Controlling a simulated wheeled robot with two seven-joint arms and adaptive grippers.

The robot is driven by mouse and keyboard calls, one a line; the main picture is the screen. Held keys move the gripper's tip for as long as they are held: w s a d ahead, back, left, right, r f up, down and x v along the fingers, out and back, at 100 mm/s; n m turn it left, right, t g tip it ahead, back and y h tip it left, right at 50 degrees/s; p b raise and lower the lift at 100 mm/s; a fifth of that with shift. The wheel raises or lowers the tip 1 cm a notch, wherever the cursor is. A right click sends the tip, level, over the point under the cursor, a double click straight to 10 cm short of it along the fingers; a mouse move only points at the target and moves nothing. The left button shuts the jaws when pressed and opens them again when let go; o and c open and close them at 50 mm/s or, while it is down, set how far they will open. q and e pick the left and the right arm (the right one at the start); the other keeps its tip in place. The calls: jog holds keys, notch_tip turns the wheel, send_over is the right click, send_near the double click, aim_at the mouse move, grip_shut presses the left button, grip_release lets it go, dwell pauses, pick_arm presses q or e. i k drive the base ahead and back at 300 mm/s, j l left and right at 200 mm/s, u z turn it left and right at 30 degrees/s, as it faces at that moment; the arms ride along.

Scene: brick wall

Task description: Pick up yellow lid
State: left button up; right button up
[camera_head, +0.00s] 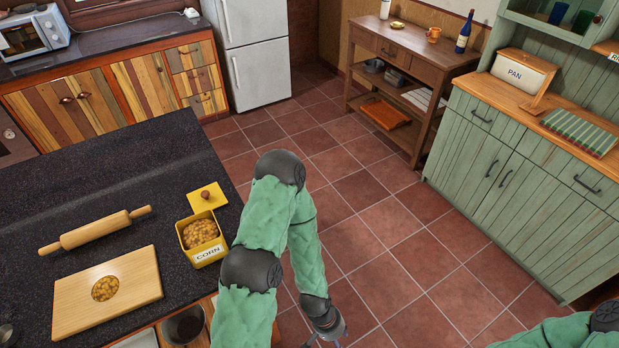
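The yellow lid (214,200) is a small square with a round brown knob. It lies on the dark countertop (120,160), just behind the open yellow CORN box (209,256), near the counter's right edge. I cannot tell whether lid and box touch. The box is full of corn kernels. My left arm rises just right of the box and bends down, so my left gripper (326,334) hangs over the floor at the bottom edge, right of the counter and away from the lid. Its fingers are mostly cut off. Only part of my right arm shows at the bottom right corner; its gripper is out of view.
A rolling pin (95,230) lies left of the lid. A wooden board (130,277) with a patch of kernels lies in front of it. A dark round container (184,326) is at the bottom. The tiled floor (400,250) is open between counter and green cabinet (520,175).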

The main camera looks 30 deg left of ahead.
aim_at(211, 196)
jog(key=i+l+z, duration=0.3)
jog(key=i+z, duration=0.3)
jog(key=i, duration=0.25)
jog(key=i+u, duration=0.3)
jog(key=u, duration=0.15)
jog(key=i+l+u, duration=0.15)
jog(key=i+u, duration=0.3)
jog(key=i+j+u, duration=0.1)
jog(key=u, duration=0.35)
jog(key=i+u, duration=0.15)
jog(key=u, duration=0.3)
jog(key=i+u, duration=0.1)
jog(key=u, duration=0.35)
jog(key=i+u, duration=0.1)
jog(key=u, duration=0.3)
jog(key=i+l+u, duration=0.1)
jog(key=u, duration=0.35)
